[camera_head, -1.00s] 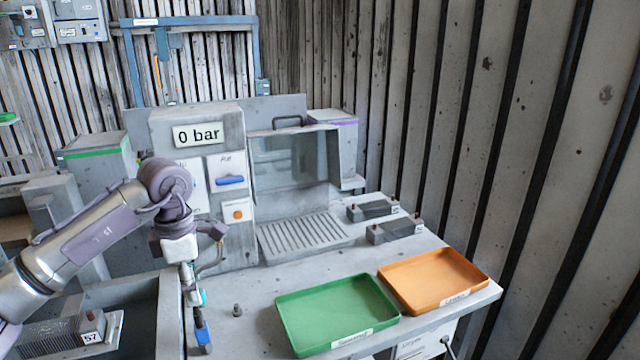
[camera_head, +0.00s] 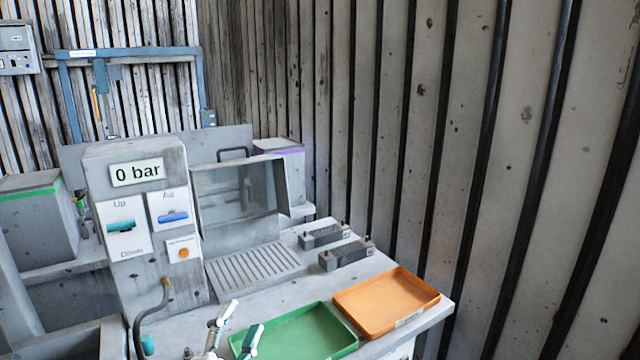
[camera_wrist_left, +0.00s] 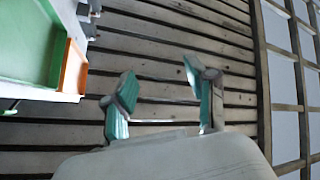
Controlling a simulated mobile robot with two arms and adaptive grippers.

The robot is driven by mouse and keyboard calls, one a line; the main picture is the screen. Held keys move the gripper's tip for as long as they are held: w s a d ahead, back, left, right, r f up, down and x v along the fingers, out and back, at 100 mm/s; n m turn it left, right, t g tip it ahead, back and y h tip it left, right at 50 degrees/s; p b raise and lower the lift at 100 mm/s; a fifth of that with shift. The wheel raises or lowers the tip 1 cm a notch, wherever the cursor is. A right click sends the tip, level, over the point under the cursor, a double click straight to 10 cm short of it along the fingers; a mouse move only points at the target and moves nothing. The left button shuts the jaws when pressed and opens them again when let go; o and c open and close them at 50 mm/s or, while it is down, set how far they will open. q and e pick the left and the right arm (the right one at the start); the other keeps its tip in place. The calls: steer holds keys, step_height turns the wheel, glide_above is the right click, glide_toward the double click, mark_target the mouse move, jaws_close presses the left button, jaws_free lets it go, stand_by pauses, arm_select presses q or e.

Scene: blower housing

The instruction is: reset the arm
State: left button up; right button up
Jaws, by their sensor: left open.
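My left gripper (camera_head: 235,328) shows at the bottom of the head view, its two fingertips apart and in front of the green tray. The left wrist view shows the same gripper (camera_wrist_left: 160,92) open, with nothing between its fingers and the slatted wall behind. The rest of the left arm is mostly below the head view's edge. My right gripper does not show in either view.
A green tray (camera_head: 340,347) and an orange tray (camera_head: 425,296) lie on the bench. Behind them stand the grey machine with a 0 bar display (camera_head: 137,172), a ribbed plate (camera_head: 255,268) and two dark blocks (camera_head: 345,254). The wall is at the right.

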arm_select(q)
steer(key=s+a+f+n+g+y, duration=0.3)
steer(key=s+a+f+n+g, duration=0.15)
steer(key=f, duration=0.35)
steer(key=s+a+f+n+g+y, duration=0.3)
steer(key=s+f+n, duration=0.15)
steer(key=f, duration=0.35)
steer(key=s+f+n+g+h, duration=0.15)
steer(key=s+f+g, duration=0.3)
steer(key=s, duration=0.45)
steer(key=s+f+n+g+y, duration=0.1)
steer(key=s+f+n+g, duration=0.1)
steer(key=s+f+g, duration=0.45)
steer(key=s+f, duration=0.2)
steer(key=f, duration=1.2)
steer(key=s+f, duration=0.3)
steer(key=f, duration=1.1)
steer(key=s+a+f, duration=0.2)
steer(key=s+f, duration=1.1)
steer(key=s, duration=0.2)
steer(key=shift+a+f, duration=0.2)
steer(key=shift+a, duration=0.15)
